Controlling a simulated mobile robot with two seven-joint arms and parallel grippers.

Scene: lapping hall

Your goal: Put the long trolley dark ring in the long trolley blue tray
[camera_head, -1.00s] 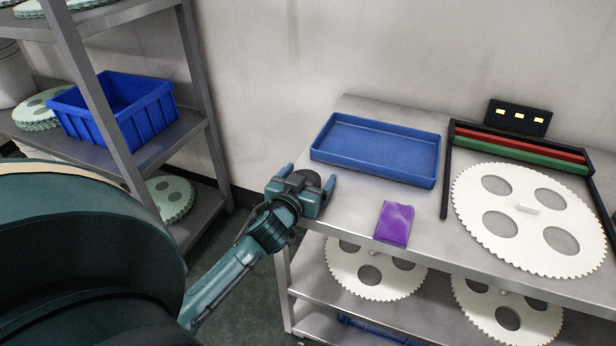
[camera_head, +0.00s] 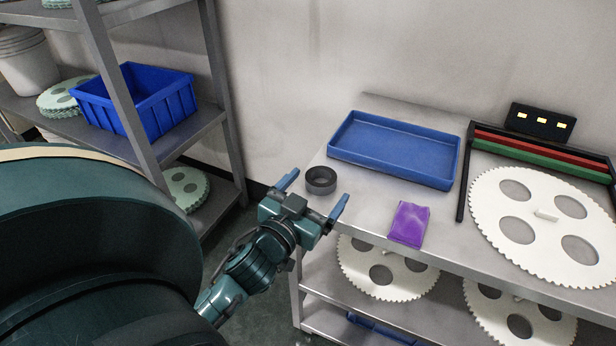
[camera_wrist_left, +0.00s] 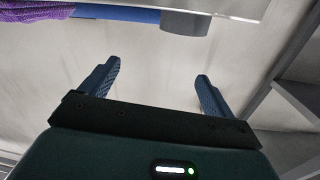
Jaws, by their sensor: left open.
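The dark ring (camera_head: 320,181) lies on the trolley top near its left end, in front of the blue tray's left corner. It also shows in the left wrist view (camera_wrist_left: 186,23), beyond the fingers. The shallow blue tray (camera_head: 394,180) sits at the back of the trolley top and looks empty. My left gripper (camera_head: 314,192) is open, its blue fingers spread to either side of the ring in the head view. In the wrist view (camera_wrist_left: 159,78) the space between its fingers is empty and the ring is apart from them. My right gripper is not in view.
A purple packet (camera_head: 409,223) lies at the front edge of the long trolley (camera_head: 360,212). A white toothed disc (camera_head: 546,216) in a dark frame is at right. A shelf with a blue crate (camera_head: 136,103) stands at left.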

